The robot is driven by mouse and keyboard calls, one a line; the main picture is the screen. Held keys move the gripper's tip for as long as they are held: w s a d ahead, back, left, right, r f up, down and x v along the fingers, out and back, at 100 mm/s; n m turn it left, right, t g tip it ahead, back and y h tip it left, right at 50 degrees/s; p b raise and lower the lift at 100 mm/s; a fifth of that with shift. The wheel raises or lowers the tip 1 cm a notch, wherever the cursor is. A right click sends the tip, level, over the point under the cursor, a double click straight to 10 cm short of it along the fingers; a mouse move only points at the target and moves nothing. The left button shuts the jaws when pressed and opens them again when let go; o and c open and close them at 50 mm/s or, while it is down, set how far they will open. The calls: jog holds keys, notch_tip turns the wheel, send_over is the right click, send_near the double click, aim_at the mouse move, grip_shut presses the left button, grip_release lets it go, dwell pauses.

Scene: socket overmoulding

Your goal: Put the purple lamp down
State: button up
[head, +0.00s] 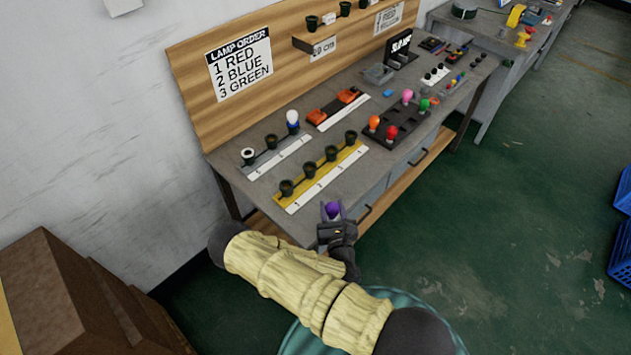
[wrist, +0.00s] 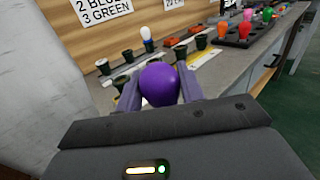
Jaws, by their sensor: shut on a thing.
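The purple lamp (wrist: 159,84) is between the fingers of my gripper (wrist: 160,92) in the wrist view, its round bulb facing up. In the head view my gripper (head: 333,214) holds the purple lamp (head: 333,209) at the near front edge of the workbench (head: 235,182). The gripper is shut on the lamp. The lamp's base is hidden by the gripper. Whether the lamp touches the bench cannot be told.
A yellow-edged strip (head: 320,177) with several dark sockets lies just beyond my gripper. Behind it is a grey strip (head: 280,158) with sockets, one holding a white-blue lamp (head: 292,119). A dark tray (head: 402,128) holds coloured lamps to the right. A lamp order sign (head: 239,64) hangs behind.

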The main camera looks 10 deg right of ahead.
notch_tip(320, 180, down, 9)
jog(key=d+b, duration=0.1)
jog(key=b, duration=0.6)
jog(key=shift+s, duration=0.25)
jog(key=shift+d, duration=0.1)
